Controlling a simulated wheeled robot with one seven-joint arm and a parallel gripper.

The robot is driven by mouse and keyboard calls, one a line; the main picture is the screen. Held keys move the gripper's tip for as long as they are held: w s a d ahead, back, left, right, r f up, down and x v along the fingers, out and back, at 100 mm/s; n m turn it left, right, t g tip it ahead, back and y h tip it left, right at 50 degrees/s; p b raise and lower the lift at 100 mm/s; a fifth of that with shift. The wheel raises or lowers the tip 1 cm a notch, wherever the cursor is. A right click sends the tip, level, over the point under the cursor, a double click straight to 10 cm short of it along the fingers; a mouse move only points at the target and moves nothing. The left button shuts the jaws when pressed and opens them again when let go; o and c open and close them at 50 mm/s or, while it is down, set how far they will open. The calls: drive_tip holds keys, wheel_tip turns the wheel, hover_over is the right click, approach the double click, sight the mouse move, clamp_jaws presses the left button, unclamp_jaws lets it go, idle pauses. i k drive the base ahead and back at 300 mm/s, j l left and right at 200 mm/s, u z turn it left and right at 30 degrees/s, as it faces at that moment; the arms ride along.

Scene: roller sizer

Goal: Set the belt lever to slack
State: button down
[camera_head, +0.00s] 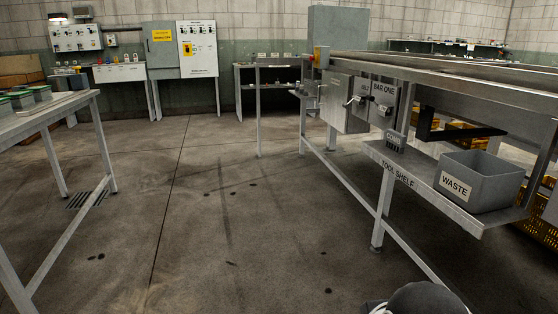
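A grey box (337,104) is fixed to the end of the roller machine (450,82), right of centre. A small label on its right part seems to read "BELT". A small lever with a dark handle (354,101) sticks out just below that label. It is too small to tell which position it is set to, and no slack marking is readable. A dark rounded part of my arm shows at the bottom edge, well in front of the machine. My gripper is not in view.
A "BAR ONE" plate (384,92) is beside the lever. Below, the tool shelf (408,180) juts out with a "WASTE" bin (478,182) and a small "COMB" holder (395,141). A table (52,112) stands at left. The floor between (200,210) is clear.

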sight(345, 106)
drive_tip(key=i, duration=2.75)
drive_tip(key=z, duration=0.35)
